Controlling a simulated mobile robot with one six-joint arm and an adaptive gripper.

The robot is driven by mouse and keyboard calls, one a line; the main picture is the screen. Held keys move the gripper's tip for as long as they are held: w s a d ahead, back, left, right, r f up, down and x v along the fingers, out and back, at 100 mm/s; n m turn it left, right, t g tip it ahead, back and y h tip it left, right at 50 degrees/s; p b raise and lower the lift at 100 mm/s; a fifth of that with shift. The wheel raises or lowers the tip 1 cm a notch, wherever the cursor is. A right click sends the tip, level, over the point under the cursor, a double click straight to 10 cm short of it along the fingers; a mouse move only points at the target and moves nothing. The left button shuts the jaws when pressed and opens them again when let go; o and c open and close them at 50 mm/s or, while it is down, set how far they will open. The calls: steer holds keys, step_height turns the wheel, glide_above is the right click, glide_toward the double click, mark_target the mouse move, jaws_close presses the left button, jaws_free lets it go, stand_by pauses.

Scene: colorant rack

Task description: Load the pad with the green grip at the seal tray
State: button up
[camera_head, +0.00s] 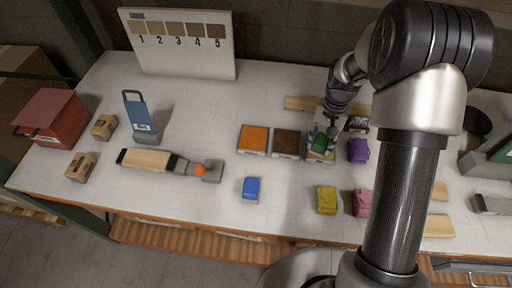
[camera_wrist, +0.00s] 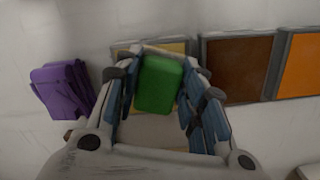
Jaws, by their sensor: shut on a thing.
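The pad's green grip (camera_wrist: 158,84) is between the fingers of my gripper (camera_wrist: 162,88), which is shut on it. In the head view the green grip (camera_head: 320,141) shows at the fingertips of my gripper (camera_head: 326,136), over a grey-rimmed tray with a pale yellow fill (camera_head: 319,155). In the wrist view that tray (camera_wrist: 180,46) lies just behind and under the grip. Whether the pad touches the tray is hidden. A brown tray (camera_head: 287,142) and an orange tray (camera_head: 252,138) stand beside it in a row.
A purple block (camera_head: 358,150) stands close to the right of the pale tray. Blue (camera_head: 251,188), yellow (camera_head: 326,200) and pink (camera_head: 362,203) blocks sit nearer the front. A board with numbered swatches (camera_head: 180,45) stands at the back.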

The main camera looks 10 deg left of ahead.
mark_target(321, 144)
stand_by(0.3)
steer(key=shift+s+a+r+p, duration=0.1)
steer(key=shift+s+r+p, duration=0.1)
steer(key=shift+r+p, duration=1.4)
steer(key=shift+s+r+p, duration=0.15)
steer(key=shift+r+p, duration=0.8)
steer(key=shift+r, duration=1.1)
